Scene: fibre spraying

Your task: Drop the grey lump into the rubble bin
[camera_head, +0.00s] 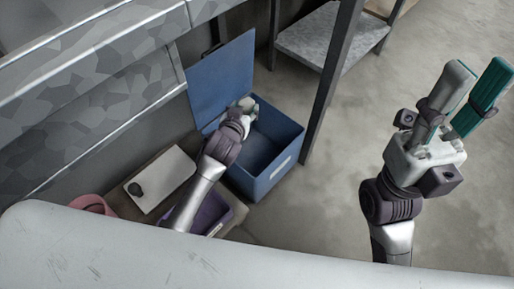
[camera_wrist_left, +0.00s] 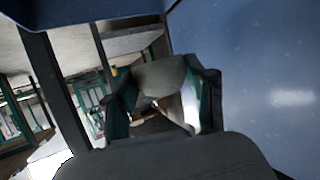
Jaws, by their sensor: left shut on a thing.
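The grey lump (camera_wrist_left: 162,76) is between the fingers of my left gripper (camera_wrist_left: 160,104) in the left wrist view. In the head view my left gripper (camera_head: 246,104) is shut on it, above the back left part of the open blue bin (camera_head: 268,181). The lump shows there only as a small pale patch, largely hidden by the gripper. The bin's blue lid (camera_head: 222,78) stands raised at its back left. The visible part of the bin's inside looks empty. My right gripper (camera_head: 478,82) is raised at the right, its fingers apart and empty.
A dark post (camera_head: 330,80) stands right of the bin. Floor at right is clear.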

